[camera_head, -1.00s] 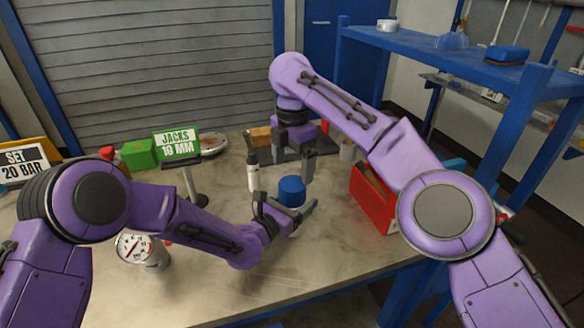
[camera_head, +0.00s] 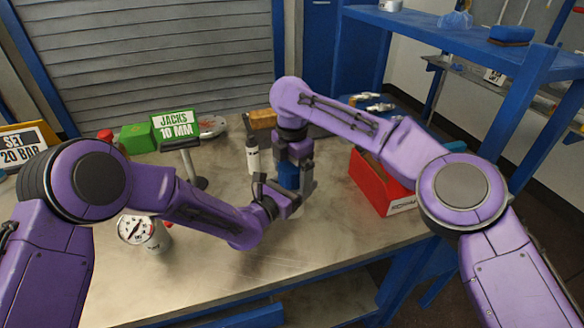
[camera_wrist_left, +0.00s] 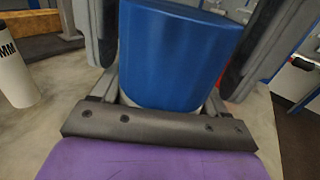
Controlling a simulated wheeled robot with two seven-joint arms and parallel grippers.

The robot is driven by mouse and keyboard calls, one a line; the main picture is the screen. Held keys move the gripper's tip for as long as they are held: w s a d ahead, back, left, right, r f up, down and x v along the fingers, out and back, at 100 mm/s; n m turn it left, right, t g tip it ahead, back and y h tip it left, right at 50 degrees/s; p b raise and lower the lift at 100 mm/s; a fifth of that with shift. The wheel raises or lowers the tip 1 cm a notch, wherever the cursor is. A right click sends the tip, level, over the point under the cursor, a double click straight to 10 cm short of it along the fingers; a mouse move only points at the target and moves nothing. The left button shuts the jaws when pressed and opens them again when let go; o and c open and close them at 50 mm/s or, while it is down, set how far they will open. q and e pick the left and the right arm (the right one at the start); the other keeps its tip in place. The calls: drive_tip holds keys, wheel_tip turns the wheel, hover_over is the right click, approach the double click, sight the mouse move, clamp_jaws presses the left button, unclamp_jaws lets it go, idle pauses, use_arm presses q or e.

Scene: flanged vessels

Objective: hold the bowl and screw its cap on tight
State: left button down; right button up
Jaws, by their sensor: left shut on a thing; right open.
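The blue cylindrical cap (camera_head: 288,176) stands upright above the workbench, on top of the bowl. Only a pale sliver of the bowl (camera_head: 296,209) shows below it; my left gripper hides the rest. The cap (camera_wrist_left: 175,52) fills the space between the left fingers in the left wrist view. My left gripper (camera_head: 288,197) is shut on the bowl, low down and from the left. My right gripper (camera_head: 294,165) points down from above, open, with its fingers around the cap's upper part. I cannot tell whether they touch it, or how tightly the cap sits.
A white bottle (camera_head: 253,158) stands just left of the grippers. A red box (camera_head: 378,184) is to the right. The front middle of the workbench (camera_head: 230,275) is clear.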

drive_tip(key=c, duration=1.1)
drive_tip(key=shift+o, duration=0.2)
drive_tip(key=shift+m, duration=0.6)
drive_tip(key=o, duration=1.2)
drive_tip(key=shift+r, duration=3.8)
use_arm(q)
unclamp_jaws()
